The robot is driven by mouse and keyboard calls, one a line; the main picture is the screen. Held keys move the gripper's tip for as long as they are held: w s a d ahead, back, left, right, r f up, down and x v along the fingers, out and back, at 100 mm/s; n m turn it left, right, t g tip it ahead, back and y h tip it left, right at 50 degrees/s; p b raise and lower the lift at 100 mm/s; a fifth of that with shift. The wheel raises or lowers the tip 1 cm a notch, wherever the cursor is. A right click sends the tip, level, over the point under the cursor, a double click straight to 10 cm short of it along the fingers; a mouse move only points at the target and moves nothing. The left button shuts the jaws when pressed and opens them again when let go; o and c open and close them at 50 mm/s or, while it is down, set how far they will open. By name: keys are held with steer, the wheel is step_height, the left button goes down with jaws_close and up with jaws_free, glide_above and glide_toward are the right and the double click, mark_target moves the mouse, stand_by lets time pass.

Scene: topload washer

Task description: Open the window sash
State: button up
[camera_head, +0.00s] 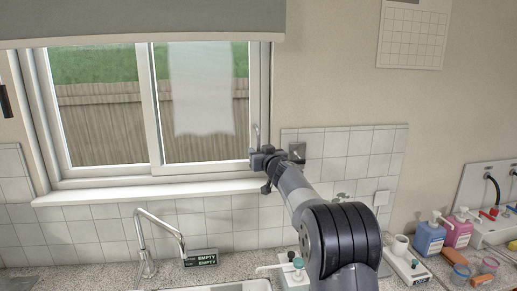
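The white-framed window (153,120) fills the upper left. It has a left pane and a right pane meeting at an upright bar, and no clear gap shows at either side. A small upright handle (256,133) stands on the right side of the frame. My gripper (258,160) is at the lower right corner of the right sash (249,105), just below the handle. The fingers are small and dark here. I cannot tell whether they touch the frame or hold anything.
A grey blind (140,18) hangs above the window, and the white sill (140,191) runs below it. A tall faucet (160,222) rises from the counter at lower left.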

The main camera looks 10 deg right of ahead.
steer(key=shift+w+a, duration=0.1)
steer(key=shift+w, duration=0.25)
jaws_close()
stand_by(0.4)
